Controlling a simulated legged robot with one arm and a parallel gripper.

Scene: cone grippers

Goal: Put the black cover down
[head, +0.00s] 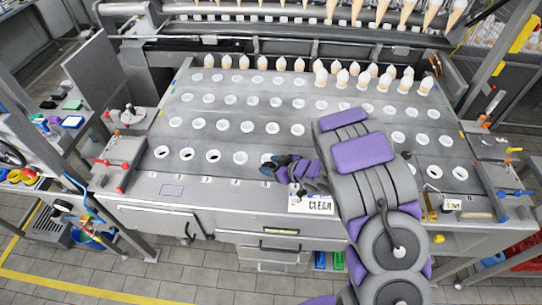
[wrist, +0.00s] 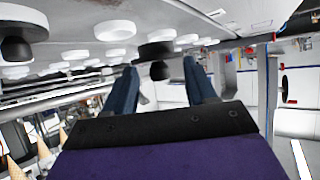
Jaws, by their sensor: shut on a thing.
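The black cover (wrist: 155,50) is a dark disc with a small black knob, seen in the wrist view among the white rings. My gripper (wrist: 160,72) has its two blue fingers on either side of the knob and is shut on the cover. In the head view my gripper (head: 270,168) is low over the front row of the worktop, beside a white-ringed hole (head: 268,159). The cover is too small and hidden by my fingers to make out there.
The grey worktop (head: 300,88) has rows of white-ringed holes. Filled cones (head: 342,80) stand in several holes at the back right. A CLEAN sign (head: 311,205) is on the front edge, right of my gripper. Levers (head: 118,162) stand at the left edge.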

